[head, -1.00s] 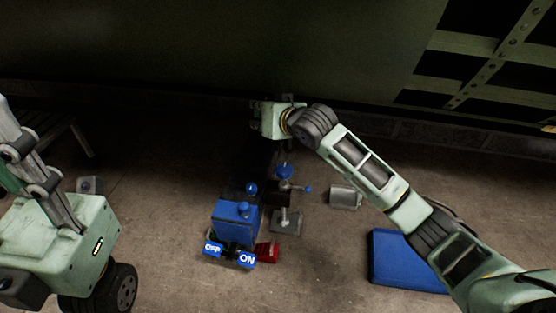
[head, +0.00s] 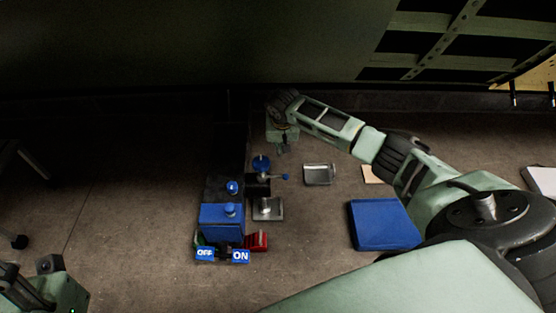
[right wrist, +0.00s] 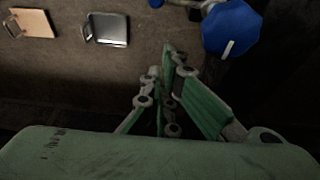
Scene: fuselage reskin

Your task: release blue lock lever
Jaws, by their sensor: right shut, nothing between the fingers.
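A blue machine with OFF and ON labels (head: 222,222) stands on the floor in the head view. Beside it is a fixture with a blue round knob (head: 261,163) and a thin lever with a blue tip (head: 284,177). Which of these is the lock lever is not clear. My right gripper (head: 281,147) is shut and empty, behind and right of the knob in the picture. In the right wrist view the shut fingers (right wrist: 170,52) are left of the faceted blue knob (right wrist: 232,27), apart from it. My left gripper (head: 22,287) is partly visible at bottom left; its jaws are unclear.
A grey metal tray (head: 319,175) and a blue flat case (head: 382,225) lie on the floor to the right. A red part (head: 257,241) sits by the machine. The dark fuselage panel (head: 180,45) spans the back.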

